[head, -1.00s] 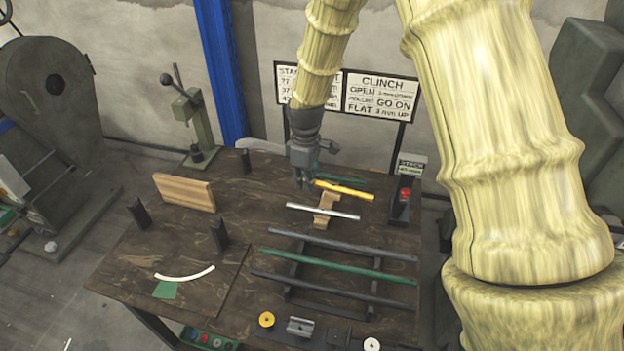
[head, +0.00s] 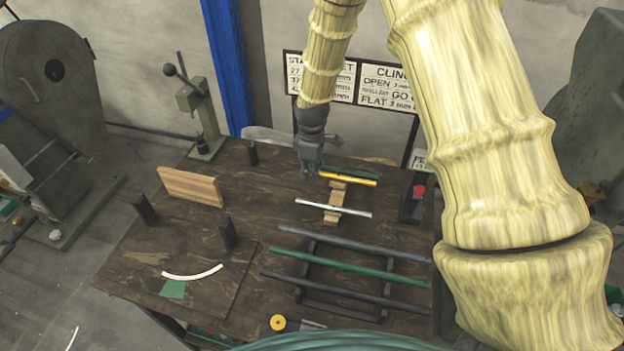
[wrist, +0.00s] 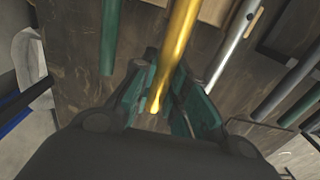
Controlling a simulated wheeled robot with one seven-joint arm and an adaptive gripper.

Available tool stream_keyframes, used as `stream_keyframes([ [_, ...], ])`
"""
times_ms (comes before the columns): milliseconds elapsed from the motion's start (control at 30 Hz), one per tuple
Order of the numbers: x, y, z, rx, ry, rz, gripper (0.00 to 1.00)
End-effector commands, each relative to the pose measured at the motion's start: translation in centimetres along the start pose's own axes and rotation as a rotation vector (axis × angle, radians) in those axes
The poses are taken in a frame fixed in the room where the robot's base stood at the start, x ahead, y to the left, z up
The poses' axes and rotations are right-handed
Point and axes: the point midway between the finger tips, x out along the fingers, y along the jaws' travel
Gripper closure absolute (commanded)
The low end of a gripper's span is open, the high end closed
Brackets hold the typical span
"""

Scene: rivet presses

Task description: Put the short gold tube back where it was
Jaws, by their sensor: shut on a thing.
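The short gold tube (head: 352,180) lies across the far end of a wooden rest (head: 332,216) in the head view. Whether it touches the rest is unclear. My gripper (head: 312,176) is shut on the tube's left end. In the wrist view the gold tube (wrist: 181,40) runs between the fingers of my gripper (wrist: 157,80), its near end showing between the pads. A silver tube (head: 350,210) lies across the nearer part of the rest. A dark green tube (head: 352,173) lies just behind the gold one and also shows in the wrist view (wrist: 110,35).
Long grey and green bars (head: 350,267) lie on a dark rack in front. A red-topped box (head: 414,201) stands to the right. A wooden board (head: 190,186) and dark posts (head: 228,231) stand to the left. Green cabling (head: 330,341) crosses the bottom edge.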

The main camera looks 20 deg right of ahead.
Motion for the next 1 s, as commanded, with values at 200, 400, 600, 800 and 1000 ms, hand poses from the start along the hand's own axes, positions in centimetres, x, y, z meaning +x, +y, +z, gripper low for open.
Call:
stream_keyframes([
  [200,2.2,0.0,0.0,0.000,-0.002,-0.002,1.00],
  [400,3.6,0.0,0.0,0.000,0.000,-0.001,1.00],
  [600,3.7,0.0,0.0,0.000,0.000,0.000,1.00],
  [800,4.0,0.0,0.0,0.000,0.000,0.000,0.81],
  [1000,3.9,0.0,0.0,0.000,-0.001,-0.001,0.63],
])
